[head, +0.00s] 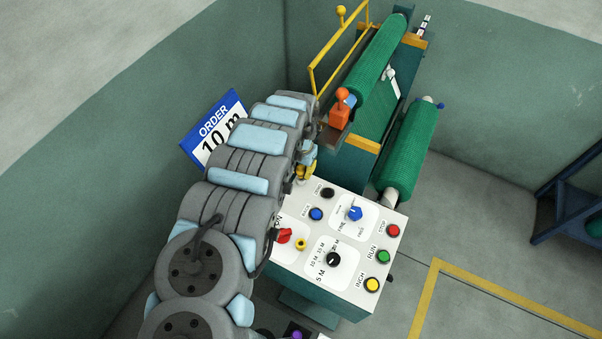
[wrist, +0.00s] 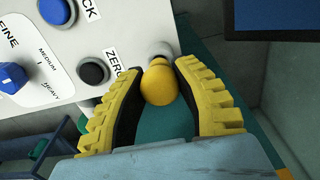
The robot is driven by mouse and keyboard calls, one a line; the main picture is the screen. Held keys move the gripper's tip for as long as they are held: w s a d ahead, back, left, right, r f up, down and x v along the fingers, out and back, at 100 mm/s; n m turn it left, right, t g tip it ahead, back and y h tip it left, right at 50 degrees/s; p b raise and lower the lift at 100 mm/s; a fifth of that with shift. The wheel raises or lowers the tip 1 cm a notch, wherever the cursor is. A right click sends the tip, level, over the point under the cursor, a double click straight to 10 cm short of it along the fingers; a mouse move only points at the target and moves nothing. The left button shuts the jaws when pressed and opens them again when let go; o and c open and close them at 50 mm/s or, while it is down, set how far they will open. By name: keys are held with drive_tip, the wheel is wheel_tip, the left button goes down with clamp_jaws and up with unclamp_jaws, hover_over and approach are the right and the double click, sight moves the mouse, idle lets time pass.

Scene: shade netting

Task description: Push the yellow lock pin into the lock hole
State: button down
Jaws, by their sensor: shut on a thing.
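The yellow lock pin, with a round ball head (wrist: 159,86), shows in the wrist view between the two yellow ribbed fingers of my gripper (wrist: 161,75). My gripper is shut on it. A pale round fitting (wrist: 159,50) lies just beyond the pin head; the pin's shaft and any hole there are hidden behind the head. In the head view my gripper (head: 305,168) is just behind the control panel's back left corner, below the roller stand. The pin cannot be made out there.
The white control panel (head: 364,276) has several buttons and knobs, including a blue knob (head: 355,213) and a red knob (head: 284,235). Green net rollers (head: 408,150) stand behind. An orange lever block (head: 340,108) is above my gripper. The order sign (head: 213,128) is left.

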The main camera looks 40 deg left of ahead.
sight(301, 168)
drive_tip(key=shift+r+p, duration=1.15)
drive_tip(key=shift+r, duration=0.8)
drive_tip(key=shift+r, duration=0.1)
drive_tip(key=shift+r+p, duration=1.05)
drive_tip(key=shift+r, duration=0.85)
drive_tip(key=shift+w, duration=0.1)
